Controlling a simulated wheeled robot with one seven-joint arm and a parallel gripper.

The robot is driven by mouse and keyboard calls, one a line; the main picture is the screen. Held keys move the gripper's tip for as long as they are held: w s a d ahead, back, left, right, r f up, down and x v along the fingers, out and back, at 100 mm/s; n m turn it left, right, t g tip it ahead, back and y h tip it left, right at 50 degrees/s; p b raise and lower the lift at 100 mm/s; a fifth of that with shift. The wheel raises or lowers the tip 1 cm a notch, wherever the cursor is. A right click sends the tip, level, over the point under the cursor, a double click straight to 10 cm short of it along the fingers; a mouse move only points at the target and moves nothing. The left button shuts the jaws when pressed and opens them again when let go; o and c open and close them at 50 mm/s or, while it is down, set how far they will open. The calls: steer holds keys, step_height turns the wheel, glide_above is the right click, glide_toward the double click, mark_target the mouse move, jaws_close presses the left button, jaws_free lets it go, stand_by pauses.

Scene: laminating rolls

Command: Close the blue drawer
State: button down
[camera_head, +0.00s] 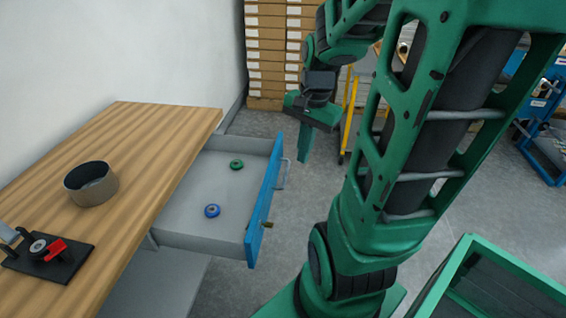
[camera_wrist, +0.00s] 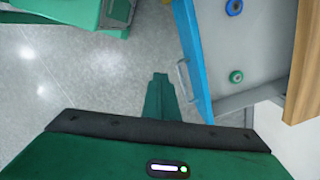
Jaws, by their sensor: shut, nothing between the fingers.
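The blue drawer (camera_head: 263,200) stands pulled out from under the wooden workbench. Its blue front carries a pale handle (camera_head: 283,174) and a brass-coloured lock or key. Inside lie a green ring (camera_head: 236,165) and a blue ring (camera_head: 212,211), apart from each other. My gripper (camera_head: 304,155) is shut and empty, just beyond the far end of the drawer front, on its outer side. In the wrist view the gripper (camera_wrist: 160,80) points ahead with the blue drawer front (camera_wrist: 192,55) and handle (camera_wrist: 182,75) to its right, apart from it.
The wooden bench top (camera_head: 150,140) holds a dark round bowl (camera_head: 92,186) and a black device with a red part (camera_head: 50,254). Shelves of boxes (camera_head: 270,50) stand at the back. A green-framed case (camera_head: 470,262) is at the lower right. Grey floor lies open in front of the drawer.

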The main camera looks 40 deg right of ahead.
steer(key=w+d+f+m+t+y, duration=0.2)
steer(key=w+d+f+m, duration=0.3)
steer(key=w+d+m, duration=0.5)
steer(key=w+a+f+m, duration=0.2)
steer(key=w+a+f, duration=0.1)
steer(key=f, duration=0.6)
steer(key=shift+a+f+m+t, duration=0.3)
steer(key=shift+a+f, duration=0.05)
steer(key=shift+a, duration=0.4)
